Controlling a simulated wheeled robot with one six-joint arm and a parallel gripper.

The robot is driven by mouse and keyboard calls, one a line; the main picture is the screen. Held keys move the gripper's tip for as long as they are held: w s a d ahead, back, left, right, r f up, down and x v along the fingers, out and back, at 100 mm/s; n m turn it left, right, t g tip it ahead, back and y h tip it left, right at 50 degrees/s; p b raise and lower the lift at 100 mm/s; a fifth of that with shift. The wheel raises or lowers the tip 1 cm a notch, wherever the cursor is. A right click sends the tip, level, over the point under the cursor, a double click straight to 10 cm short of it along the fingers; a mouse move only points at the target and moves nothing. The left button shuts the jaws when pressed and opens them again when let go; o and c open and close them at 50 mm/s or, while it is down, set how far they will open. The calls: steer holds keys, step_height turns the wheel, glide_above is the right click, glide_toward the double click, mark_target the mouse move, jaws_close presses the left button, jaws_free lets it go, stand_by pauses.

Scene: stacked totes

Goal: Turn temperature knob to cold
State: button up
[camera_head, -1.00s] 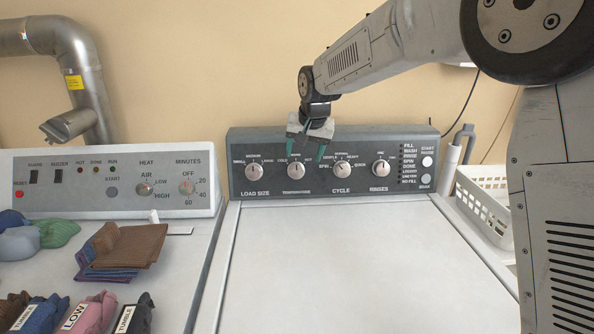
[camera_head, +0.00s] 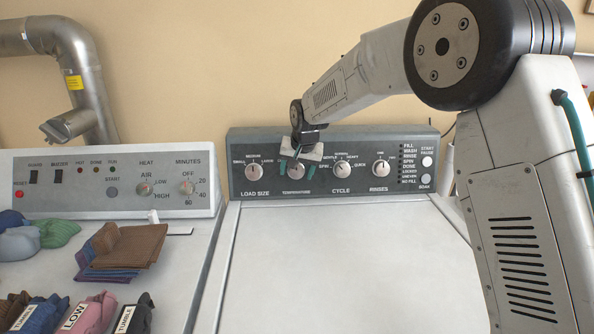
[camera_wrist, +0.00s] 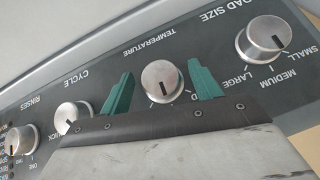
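The temperature knob (camera_head: 295,171) is a round silver knob on the washer's dark control panel (camera_head: 330,145), between the load size and cycle knobs. In the wrist view the temperature knob (camera_wrist: 162,82) sits between the two green fingertips, with its dark pointer mark facing the gripper body. My gripper (camera_head: 297,166) is in front of the panel at this knob. In the wrist view my gripper (camera_wrist: 161,86) is open, with a gap on each side of the knob. Part of the lettering around the knob is hidden by the gripper.
The load size knob (camera_head: 253,171) and cycle knob (camera_head: 341,171) flank it closely. The rinses knob (camera_head: 380,169) is farther right. The washer lid (camera_head: 340,265) below is clear. A dryer panel (camera_head: 110,184) and folded cloths (camera_head: 122,250) are at left.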

steer(key=c, duration=0.9)
steer(key=shift+o, duration=0.2)
steer(key=shift+a+h, duration=0.1)
steer(key=shift+h, duration=0.2)
steer(key=n+h, duration=0.2)
steer(key=h, duration=0.1)
steer(key=shift+a+n+h, duration=0.2)
steer(key=shift+n+h, duration=0.1)
steer(key=shift+f+n+t+h, duration=0.15)
steer(key=shift+n+t+h, duration=0.25)
steer(key=shift+n+h, duration=1.05)
steer(key=shift+m+h, duration=0.35)
steer(key=shift+h, duration=0.2)
steer(key=o, duration=1)
